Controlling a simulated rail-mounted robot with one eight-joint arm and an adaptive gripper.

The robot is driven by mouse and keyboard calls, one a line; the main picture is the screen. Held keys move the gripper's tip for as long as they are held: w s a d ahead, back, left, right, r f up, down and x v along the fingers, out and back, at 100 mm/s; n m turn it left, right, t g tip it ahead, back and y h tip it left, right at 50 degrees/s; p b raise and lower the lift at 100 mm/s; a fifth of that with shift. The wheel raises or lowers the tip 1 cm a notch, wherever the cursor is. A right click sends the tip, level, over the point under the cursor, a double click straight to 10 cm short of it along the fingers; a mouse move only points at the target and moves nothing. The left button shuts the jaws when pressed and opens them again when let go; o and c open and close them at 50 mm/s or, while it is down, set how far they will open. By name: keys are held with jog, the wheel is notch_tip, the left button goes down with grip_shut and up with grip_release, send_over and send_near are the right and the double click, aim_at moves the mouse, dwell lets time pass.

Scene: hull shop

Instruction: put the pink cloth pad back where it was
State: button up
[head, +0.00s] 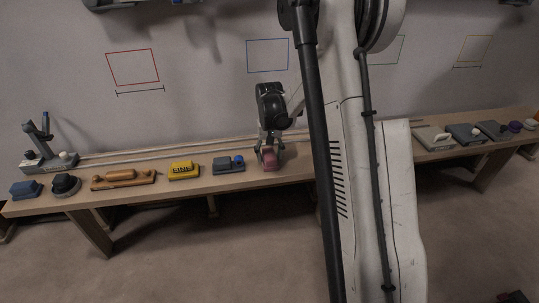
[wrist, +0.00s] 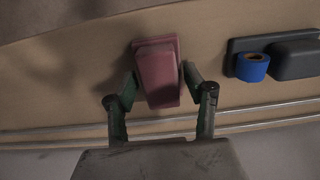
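The pink cloth pad (head: 270,160) is at the front of the long bench, below my gripper (head: 267,150) in the head view. In the wrist view the pink pad (wrist: 158,78) is a block with a wider plate behind it, between the two green-grey fingers of my gripper (wrist: 160,70). A finger lies close along each side of the block. I cannot tell whether the fingers press on it. Whether the pad rests on the wood or is just above it is also unclear.
A grey block with a blue roll (head: 229,165) stands just left of the pad; it shows at right in the wrist view (wrist: 290,60). Further left are a yellow block (head: 184,171) and a wooden-handled tool (head: 121,178). Rails run along the bench back (head: 170,150).

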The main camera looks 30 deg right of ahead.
aim_at(269, 154)
jog(key=shift+o, duration=0.5)
jog(key=shift+r, duration=0.1)
notch_tip(269, 154, up, 12)
jog(key=p, duration=0.4)
jog(key=s+a+r+n+t, duration=0.1)
jog(key=s+a+r+t, duration=0.1)
jog(key=s+a+r, duration=0.55)
jog(key=s+a+r+n+t, duration=0.1)
jog(key=s+a, duration=0.4)
jog(key=s, duration=0.5)
jog(key=s+a+r+n+t, duration=0.1)
jog(key=s+a+r+t, duration=0.3)
jog(key=s, duration=0.6)
jog(key=shift+s+a+r+n, duration=0.25)
jog(key=shift+a+r+n, duration=0.25)
jog(key=shift+a, duration=0.6)
jog(key=shift+r, duration=0.25)
